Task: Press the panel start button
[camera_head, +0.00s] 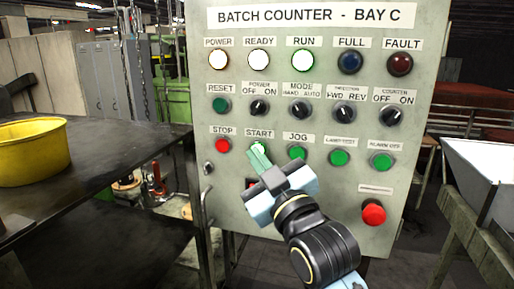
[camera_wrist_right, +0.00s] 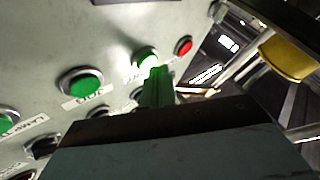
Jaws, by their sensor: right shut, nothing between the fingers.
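The grey control panel (camera_head: 335,205) reads "BATCH COUNTER - BAY C". Its START button (camera_head: 259,146) sits under the START label, between the red STOP button (camera_head: 222,146) and the green JOG button (camera_head: 296,152). My right gripper (camera_head: 257,154) is shut and empty, its green fingertips at START and covering much of it. In the right wrist view the START button (camera_wrist_right: 146,56) looks bright green just beyond the fingertips (camera_wrist_right: 158,72). I cannot tell whether they touch. The RUN lamp (camera_head: 303,60) is lit with a green rim. My left gripper is out of view.
POWER (camera_head: 218,60) and READY (camera_head: 259,60) lamps are lit; FULL and FAULT are dark. Selector knobs run across the panel's middle. A larger red button (camera_head: 373,212) is at lower right. A dark table (camera_head: 90,175) with a yellow bowl (camera_head: 35,160) stands left.

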